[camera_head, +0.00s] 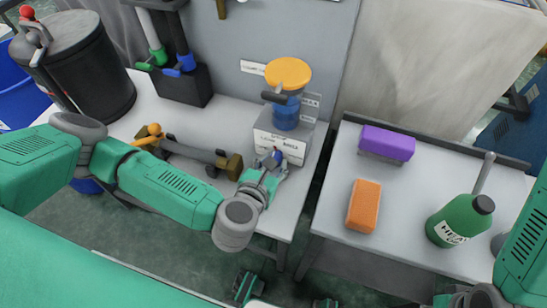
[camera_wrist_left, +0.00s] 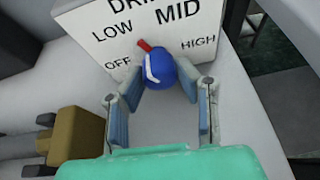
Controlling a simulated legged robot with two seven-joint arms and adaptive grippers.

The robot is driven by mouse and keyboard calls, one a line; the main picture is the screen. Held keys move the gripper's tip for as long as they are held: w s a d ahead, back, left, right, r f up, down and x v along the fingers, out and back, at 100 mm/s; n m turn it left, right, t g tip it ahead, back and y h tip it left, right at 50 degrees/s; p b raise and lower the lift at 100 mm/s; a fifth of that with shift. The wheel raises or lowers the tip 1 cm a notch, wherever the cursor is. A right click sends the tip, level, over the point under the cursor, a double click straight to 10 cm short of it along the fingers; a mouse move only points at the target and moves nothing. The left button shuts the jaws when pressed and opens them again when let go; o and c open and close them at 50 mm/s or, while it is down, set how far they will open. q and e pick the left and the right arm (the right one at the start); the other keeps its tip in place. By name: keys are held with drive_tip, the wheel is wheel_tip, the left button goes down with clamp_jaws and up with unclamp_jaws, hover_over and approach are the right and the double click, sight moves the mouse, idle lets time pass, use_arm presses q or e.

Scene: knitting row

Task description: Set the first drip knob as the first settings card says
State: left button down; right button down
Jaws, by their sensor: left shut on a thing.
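The blue drip knob (camera_wrist_left: 160,68) sits on a white dial plate (camera_wrist_left: 98,45) marked OFF, LOW, MID and HIGH. Its red pointer (camera_wrist_left: 145,45) points up and left, between LOW and MID. My left gripper (camera_wrist_left: 163,95) has its fingers on either side of the knob and is shut on it. In the head view the left gripper (camera_head: 276,166) is at the front of the grey box (camera_head: 268,122), partly hiding the knob. Small white cards (camera_head: 252,67) are on the wall behind; their text is too small to read. My right gripper (camera_head: 470,298) is partly cut off at the bottom right.
A yellow-topped blue cylinder (camera_head: 287,78) stands on the box. A bar with brown end blocks (camera_head: 232,166) lies left of my left gripper. The right table holds a purple block (camera_head: 387,142), an orange block (camera_head: 363,206) and a green bottle (camera_head: 457,221). A gap separates the tables.

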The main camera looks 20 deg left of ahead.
use_arm(q)
drive_tip(key=shift+d+r+m+y+p, duration=0.1)
drive_tip(key=shift+r+m+y+p, duration=0.1)
drive_tip(key=shift+m+y+p, duration=1.2)
drive_tip(key=shift+m+p, duration=0.4)
drive_tip(key=shift+p, duration=0.05)
drive_tip(key=shift+s+f+m+t+y+p, duration=0.15)
drive_tip(key=shift+m+t+y+p, duration=0.4)
drive_tip(key=shift+m, duration=0.55)
drive_tip(key=shift+f+m+y+p, duration=0.15)
drive_tip(key=shift+m+y+p, duration=0.2)
drive_tip(key=shift+m+y, duration=0.3)
drive_tip(key=c, duration=1.3)
unclamp_jaws()
drive_tip(key=shift+o, duration=0.4)
